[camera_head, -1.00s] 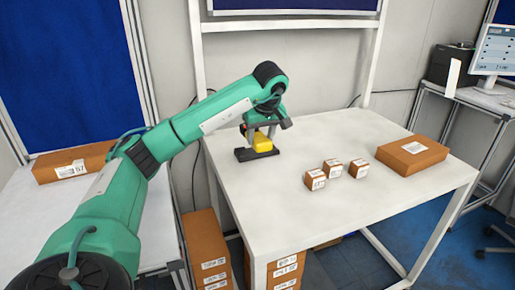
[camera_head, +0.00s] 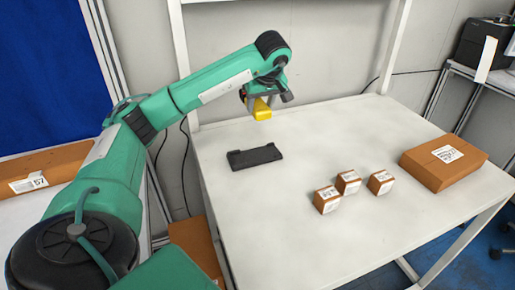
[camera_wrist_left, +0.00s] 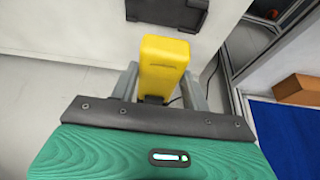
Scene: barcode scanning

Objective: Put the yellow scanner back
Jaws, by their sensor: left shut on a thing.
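The yellow scanner (camera_head: 261,109) is held in the air by my left gripper (camera_head: 257,98), above the back left part of the white table. In the left wrist view the yellow scanner (camera_wrist_left: 163,65) stands between the two grey fingers of my left gripper (camera_wrist_left: 160,85), which are shut on it. The black scanner holder (camera_head: 255,156) lies empty on the table, below and apart from the scanner. The black holder also shows at the top of the left wrist view (camera_wrist_left: 167,9). My right gripper is not in view.
Three small labelled boxes (camera_head: 348,182) stand mid-table. A larger flat brown box (camera_head: 444,161) lies at the right of the white table (camera_head: 300,235). Another brown box (camera_head: 45,172) sits at the far left. The table front is clear.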

